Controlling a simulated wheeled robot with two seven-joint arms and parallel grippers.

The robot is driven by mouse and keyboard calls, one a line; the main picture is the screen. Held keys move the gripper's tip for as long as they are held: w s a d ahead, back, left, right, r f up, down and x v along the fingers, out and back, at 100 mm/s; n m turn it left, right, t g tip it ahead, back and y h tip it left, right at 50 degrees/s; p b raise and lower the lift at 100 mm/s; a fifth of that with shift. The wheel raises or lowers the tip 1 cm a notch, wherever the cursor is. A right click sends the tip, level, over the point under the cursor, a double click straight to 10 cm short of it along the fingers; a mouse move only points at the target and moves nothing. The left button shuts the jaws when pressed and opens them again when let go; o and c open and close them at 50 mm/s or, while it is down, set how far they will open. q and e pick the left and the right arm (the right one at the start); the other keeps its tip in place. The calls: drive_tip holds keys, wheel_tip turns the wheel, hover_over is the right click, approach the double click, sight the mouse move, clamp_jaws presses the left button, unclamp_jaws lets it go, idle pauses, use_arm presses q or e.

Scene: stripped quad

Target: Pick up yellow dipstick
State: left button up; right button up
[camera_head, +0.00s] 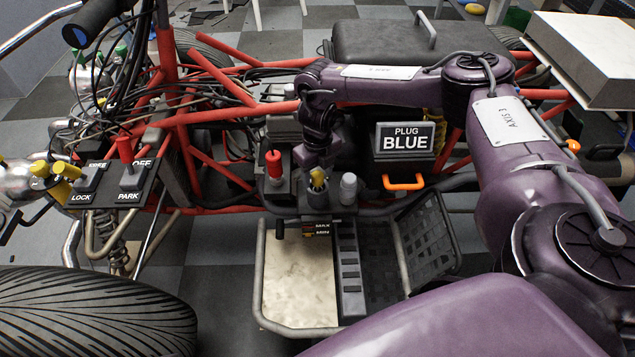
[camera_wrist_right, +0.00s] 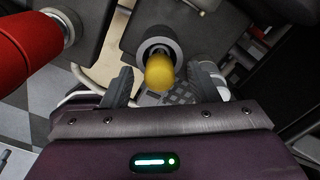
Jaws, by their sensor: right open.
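The yellow dipstick (camera_head: 318,178) stands in a dark round socket (camera_head: 317,196) at the front of the quad. In the right wrist view its rounded yellow top (camera_wrist_right: 160,72) faces the camera, with the grey socket ring (camera_wrist_right: 155,48) behind it. My right gripper (camera_head: 317,165) is right above the dipstick, pointing down. In the right wrist view my right gripper (camera_wrist_right: 162,85) is open, with one finger on each side of the yellow top and gaps visible. Whether the lower shaft is in the socket is hidden. My left gripper is not in view.
A red-handled lever (camera_head: 274,163) stands just left of the dipstick and a grey cap (camera_head: 348,187) just right. Below are a MAX/MIN gauge (camera_head: 320,231) and footrest frame (camera_head: 262,290).

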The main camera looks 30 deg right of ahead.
drive_tip(key=shift+f, duration=0.6)
drive_tip(key=c, duration=1)
drive_tip(key=shift+c, duration=0.2)
drive_tip(key=shift+r, duration=0.15)
